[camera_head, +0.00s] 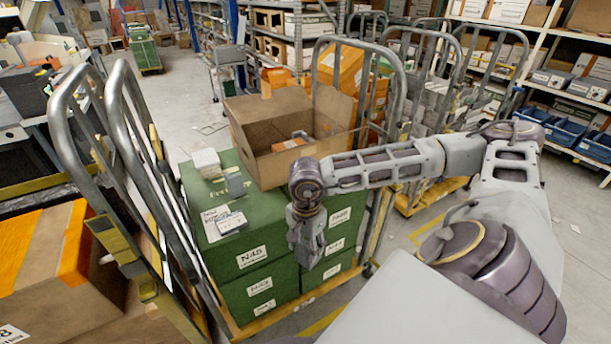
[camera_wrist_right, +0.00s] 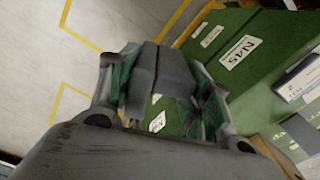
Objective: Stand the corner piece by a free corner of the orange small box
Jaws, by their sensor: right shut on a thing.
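My right gripper (camera_head: 308,255) hangs beside the front right side of the stacked green boxes (camera_head: 265,255). In the right wrist view it is shut on a dark grey corner piece (camera_wrist_right: 160,78), an angled piece with a ridge down its middle, held between the green-padded fingers. In the head view I cannot make out the held piece. A small orange box (camera_head: 289,144) lies inside the open cardboard carton (camera_head: 262,122) on the green stack; its lower part is hidden by the carton wall. My left gripper is not in view.
A small grey item (camera_head: 235,185), a pale block (camera_head: 206,163) and a labelled white packet (camera_head: 231,223) lie on the stack. Metal cart rails (camera_head: 140,130) stand left, with an orange-taped carton (camera_head: 45,250). Roll cages (camera_head: 430,90) and shelves stand behind.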

